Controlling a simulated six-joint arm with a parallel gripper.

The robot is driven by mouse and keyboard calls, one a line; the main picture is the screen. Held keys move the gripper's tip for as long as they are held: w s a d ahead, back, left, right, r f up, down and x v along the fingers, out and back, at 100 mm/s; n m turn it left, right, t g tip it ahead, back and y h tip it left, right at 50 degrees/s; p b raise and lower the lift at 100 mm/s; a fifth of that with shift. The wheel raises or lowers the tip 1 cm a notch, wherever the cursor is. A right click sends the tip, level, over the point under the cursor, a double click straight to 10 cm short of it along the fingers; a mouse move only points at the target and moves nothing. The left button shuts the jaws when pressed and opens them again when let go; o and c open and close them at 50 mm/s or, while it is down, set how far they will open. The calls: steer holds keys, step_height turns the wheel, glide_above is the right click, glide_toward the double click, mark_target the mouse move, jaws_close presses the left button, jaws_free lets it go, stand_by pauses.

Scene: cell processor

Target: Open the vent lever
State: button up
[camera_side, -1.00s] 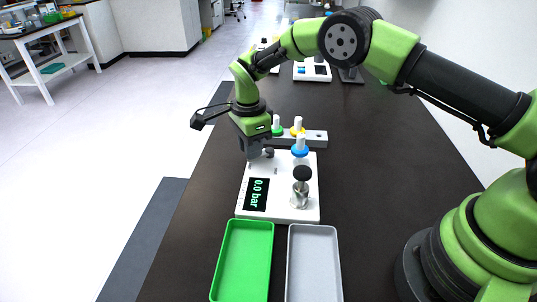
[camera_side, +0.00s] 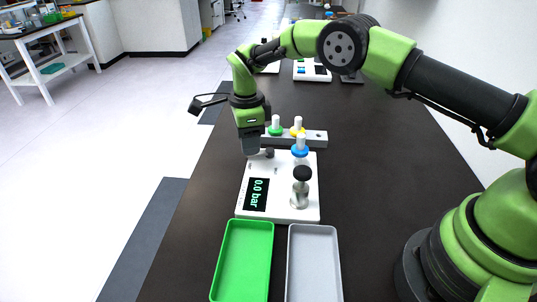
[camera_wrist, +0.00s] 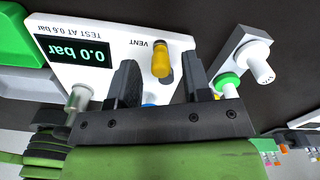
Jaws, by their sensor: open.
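The white cell processor (camera_wrist: 120,52) has a "VENT" label on its panel in the wrist view. Next to that label stands a yellow knob-like piece (camera_wrist: 162,60), which looks like the vent lever. My gripper (camera_wrist: 160,80) is open, with one dark finger on each side of the yellow piece; I cannot tell if either touches it. In the side view my gripper (camera_side: 257,155) is low over the processor's far left corner and hides the lever. The processor's display (camera_side: 257,194) reads 0.0 bar.
A blue-capped piece (camera_side: 300,152) and a black-topped metal post (camera_side: 301,188) stand on the processor's right side. A grey rack (camera_side: 315,138) with green and yellow capped pieces is just behind. A green tray (camera_side: 241,224) and a grey tray (camera_side: 314,229) lie in front.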

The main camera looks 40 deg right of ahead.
steer(key=shift+r, duration=2.5)
